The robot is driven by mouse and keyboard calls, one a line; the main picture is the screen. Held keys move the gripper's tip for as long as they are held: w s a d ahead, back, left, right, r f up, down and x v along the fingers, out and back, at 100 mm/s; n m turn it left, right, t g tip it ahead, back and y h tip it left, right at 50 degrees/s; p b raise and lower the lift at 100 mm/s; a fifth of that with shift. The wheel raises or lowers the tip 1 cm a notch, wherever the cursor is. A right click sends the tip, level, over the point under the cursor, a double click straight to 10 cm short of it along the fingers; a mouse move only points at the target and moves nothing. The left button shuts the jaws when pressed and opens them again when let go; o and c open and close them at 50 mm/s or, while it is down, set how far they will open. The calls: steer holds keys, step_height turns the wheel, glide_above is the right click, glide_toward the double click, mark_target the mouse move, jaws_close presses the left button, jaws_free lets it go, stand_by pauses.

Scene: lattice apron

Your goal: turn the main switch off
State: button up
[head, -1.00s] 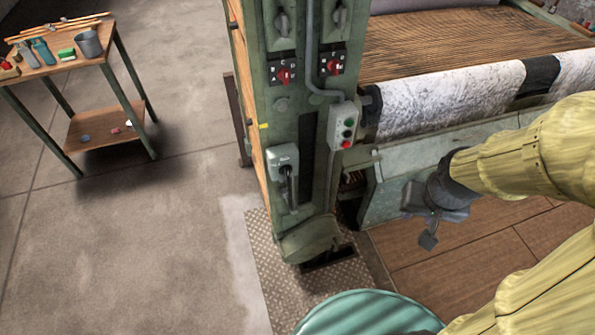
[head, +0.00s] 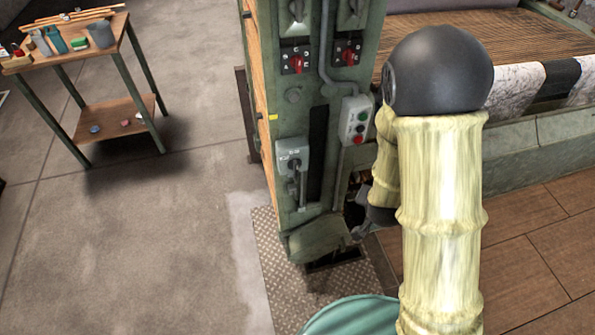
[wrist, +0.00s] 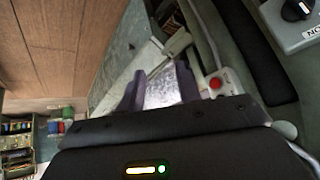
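The main switch (head: 293,160) looks to be a grey box low on the green machine post, with a dark knob and a lever-like handle hanging down its front. In the wrist view part of a grey box (wrist: 292,38) with a black knob and partly cut-off lettering shows at the upper right. My gripper (head: 358,229) is low beside the post, to the right of and below the switch, apart from it. My arm hides part of it. In the wrist view my gripper (wrist: 161,88) has its two fingers apart with nothing held between them.
A button box (head: 356,120) with a red button sits above and right of the switch. Two red rotary switches (head: 297,61) (head: 348,56) are higher up. A teal round object (head: 350,315) stands in front. A side table (head: 75,60) stands left; the floor between is clear.

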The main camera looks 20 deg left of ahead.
steer(key=w+a+f+n+t+y+b, duration=0.1)
steer(key=a+f+n+t+b, duration=0.15)
steer(key=a+f+t, duration=0.4)
steer(key=s+a+n+t+y+b, duration=0.1)
steer(key=s+a+n+y+b, duration=0.1)
steer(key=s+a+n+y, duration=0.4)
steer(key=a+y, duration=0.3)
steer(key=shift+f+b, duration=0.35)
steer(key=shift+f, duration=0.05)
steer(key=shift+w+f+t, duration=0.1)
steer(key=shift+w+t, duration=0.05)
steer(key=shift+t, duration=0.1)
steer(key=b+x, duration=0.8)
steer(key=b, duration=0.7)
steer(key=shift+f+b, duration=0.15)
steer(key=shift+b, duration=0.25)
